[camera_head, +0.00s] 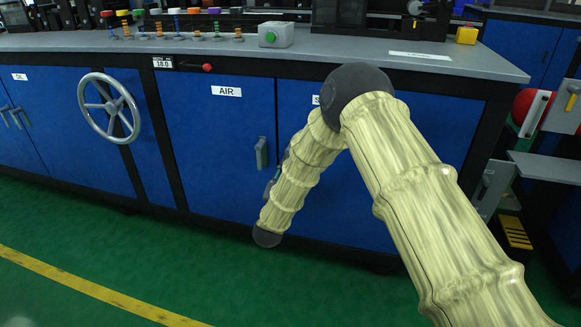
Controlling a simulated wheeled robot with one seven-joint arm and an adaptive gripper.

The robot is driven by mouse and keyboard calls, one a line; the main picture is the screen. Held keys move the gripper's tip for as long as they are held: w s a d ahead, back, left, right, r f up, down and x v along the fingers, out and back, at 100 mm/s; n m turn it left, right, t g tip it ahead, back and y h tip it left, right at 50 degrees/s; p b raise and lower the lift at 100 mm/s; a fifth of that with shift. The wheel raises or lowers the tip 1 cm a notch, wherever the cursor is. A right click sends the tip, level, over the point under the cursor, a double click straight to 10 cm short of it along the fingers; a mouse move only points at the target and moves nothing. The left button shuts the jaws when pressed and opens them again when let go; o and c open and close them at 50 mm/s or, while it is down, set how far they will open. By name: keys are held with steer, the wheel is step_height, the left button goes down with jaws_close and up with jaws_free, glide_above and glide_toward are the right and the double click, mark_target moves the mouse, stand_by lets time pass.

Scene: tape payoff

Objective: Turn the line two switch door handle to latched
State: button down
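No handle in view can be read as the line two switch door handle. A grey upright handle (262,153) sits at the right edge of the blue door marked AIR (215,125). The door to its right has a label starting with S, mostly hidden by my arm. At the far right, a grey panel (558,114) carries a yellow handle (573,96), and a grey bar handle (535,113) stands left of it. My arm bends down in front of the cabinet. I cannot make out my gripper's fingers; small dark parts show behind my forearm.
A grey worktop (470,63) runs above the cabinet, with coloured knobs and a green-button box (276,35) on it. A spoked handwheel (109,107) juts out at left. A grey shelf (545,167) sticks out at right. The green floor in front is clear.

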steer(key=c, duration=1.4)
jaws_free()
steer(key=shift+c, duration=0.2)
steer(key=v, duration=1.2)
